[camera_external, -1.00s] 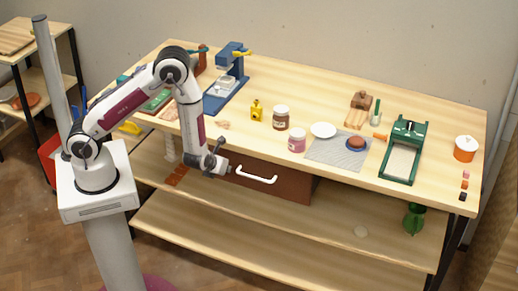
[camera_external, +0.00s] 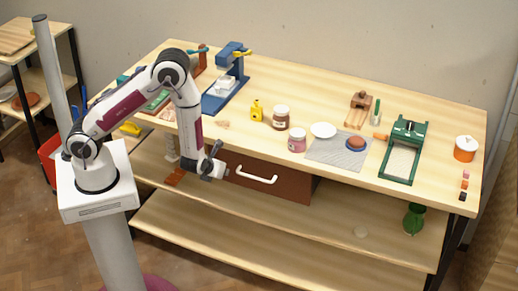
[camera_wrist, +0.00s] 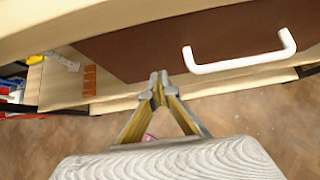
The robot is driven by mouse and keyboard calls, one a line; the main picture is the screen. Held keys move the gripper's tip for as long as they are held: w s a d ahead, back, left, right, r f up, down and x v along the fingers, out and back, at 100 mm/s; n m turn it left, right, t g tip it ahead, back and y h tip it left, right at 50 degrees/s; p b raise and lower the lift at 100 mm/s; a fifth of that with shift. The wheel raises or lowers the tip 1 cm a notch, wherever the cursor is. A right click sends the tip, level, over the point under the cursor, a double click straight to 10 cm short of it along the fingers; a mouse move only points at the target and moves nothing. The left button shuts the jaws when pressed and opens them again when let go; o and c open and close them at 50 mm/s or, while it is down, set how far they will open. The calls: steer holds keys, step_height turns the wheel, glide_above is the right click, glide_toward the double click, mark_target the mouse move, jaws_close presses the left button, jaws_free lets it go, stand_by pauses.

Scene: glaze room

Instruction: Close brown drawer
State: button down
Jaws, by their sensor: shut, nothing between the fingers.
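The brown drawer (camera_external: 292,183) sits under the wooden tabletop, with a white bar handle (camera_external: 257,178) on its front. In the wrist view, the drawer's brown front (camera_wrist: 150,45) spans the top and its white handle (camera_wrist: 240,60) is at upper right. My gripper (camera_external: 225,173) is at the left part of the drawer front, to the left of the handle. In the wrist view my gripper's fingertips (camera_wrist: 158,82) meet at the lower edge of the drawer front, shut with nothing between them. I cannot tell whether they touch the drawer. How far the drawer stands out is hard to judge.
The tabletop (camera_external: 250,146) overhangs the drawer and carries jars, a blue press (camera_external: 228,80), a grey mat (camera_external: 325,155) and a green-framed tray (camera_external: 400,160). Lower shelves (camera_external: 250,245) lie below. Orange-brown tiles (camera_external: 175,177) lie left of the drawer. Floor space in front is free.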

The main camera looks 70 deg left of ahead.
steer(key=f+v, duration=0.1)
steer(key=v, duration=1)
steer(key=shift+s+d, duration=0.4)
steer(key=shift+s, duration=0.05)
steer(key=shift+r, duration=0.1)
